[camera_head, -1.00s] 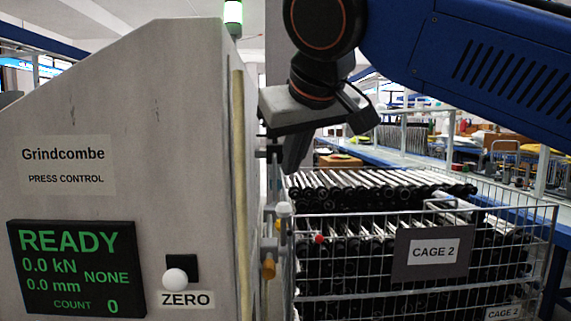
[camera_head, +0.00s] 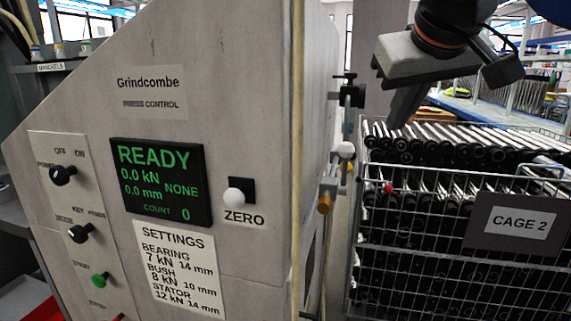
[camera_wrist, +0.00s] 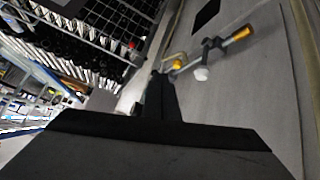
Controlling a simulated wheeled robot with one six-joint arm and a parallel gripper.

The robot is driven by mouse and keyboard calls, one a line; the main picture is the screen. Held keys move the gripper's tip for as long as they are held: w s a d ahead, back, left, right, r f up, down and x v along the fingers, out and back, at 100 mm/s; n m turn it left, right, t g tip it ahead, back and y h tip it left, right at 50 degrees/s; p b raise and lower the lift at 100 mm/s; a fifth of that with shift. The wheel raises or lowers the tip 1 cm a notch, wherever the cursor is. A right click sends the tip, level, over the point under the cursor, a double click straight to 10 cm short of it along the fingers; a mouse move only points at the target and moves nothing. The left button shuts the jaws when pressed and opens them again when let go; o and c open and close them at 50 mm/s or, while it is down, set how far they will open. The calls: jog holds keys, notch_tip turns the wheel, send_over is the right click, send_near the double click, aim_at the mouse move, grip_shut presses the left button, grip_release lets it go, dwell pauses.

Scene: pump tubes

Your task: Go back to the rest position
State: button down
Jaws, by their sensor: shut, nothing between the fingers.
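My gripper (camera_head: 404,104) hangs from the wrist at the upper right of the head view, with its dark fingers pointing down. It is shut and empty, in front of the wire cage and to the right of the press. In the wrist view my gripper (camera_wrist: 160,92) shows as closed dark fingers in the middle, with the cage on one side and the press on the other. The upper part of my arm is cut off by the top edge of the head view.
The grey press control housing (camera_head: 245,60) fills the left and middle; its display (camera_head: 160,181) reads READY. Levers and knobs (camera_head: 325,203) stick out at its right edge. The wire cage (camera_head: 450,290), labelled CAGE 2, stands close beside it, full of dark and silvery tubes.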

jog(key=s+d+f+g, duration=0.1)
jog(key=s+d+f, duration=0.2)
jog(key=f, duration=1)
jog(key=s+d+f+m+g, duration=0.1)
jog(key=s+d+f, duration=0.2)
jog(key=f, duration=1)
jog(key=s+d+f+m+g+y, duration=0.1)
jog(key=s+d+f+g, duration=0.1)
jog(key=f, duration=1.1)
jog(key=s+d, duration=0.1)
jog(key=d, duration=0.1)
jog(key=shift+s+d, duration=0.2)
jog(key=shift+d, duration=0.1)
